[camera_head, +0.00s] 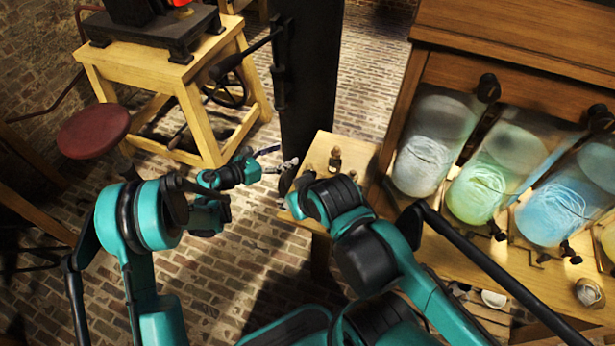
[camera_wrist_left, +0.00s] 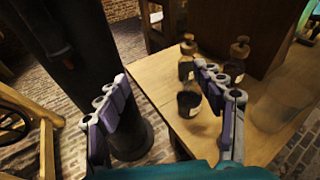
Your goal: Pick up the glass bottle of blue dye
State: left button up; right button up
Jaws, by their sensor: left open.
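My left gripper (camera_head: 284,156) is open and empty, left of the small wooden table. In the left wrist view, its spread fingers (camera_wrist_left: 160,76) frame the table's left edge. Two small stoppered glass bottles stand upright on the table: one dark bottle (camera_wrist_left: 187,62) at the back left and another, browner one (camera_wrist_left: 238,56) to its right. I cannot tell which, if either, holds blue dye. One small bottle (camera_head: 335,160) shows in the head view. The right finger partly covers the space before the bottles. My right arm reaches over the table; its gripper is hidden.
A small dark cup (camera_wrist_left: 189,103) and a clear glass vessel (camera_wrist_left: 283,103) stand on the wooden table (camera_wrist_left: 150,84). A black column (camera_head: 310,85) stands close behind the left fingers.

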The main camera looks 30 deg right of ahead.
pick_arm(q)
jog(key=s+f+m, duration=0.1)
jog(key=f, duration=0.1)
jog(key=s+f+m+g+y, duration=0.1)
jog(key=f, duration=0.2)
jog(key=s+f+m+g, duration=0.1)
jog(key=f, duration=0.2)
jog(key=shift+s+d+f, duration=0.1)
jog(key=shift+s+d, duration=0.3)
jog(key=shift+d+f+y+b, duration=0.15)
jog(key=shift+d+f+b, duration=0.15)
jog(key=shift+d, duration=0.3)
jog(key=shift+d+f+y+b, duration=0.15)
jog(key=shift+d+f+b, duration=0.15)
jog(key=shift+d, duration=0.3)
jog(key=b+x, duration=0.2)
jog(key=x, duration=0.3)
jog(key=shift+a+r, duration=0.1)
jog(key=shift+r, duration=0.1)
jog(key=c, duration=1.3)
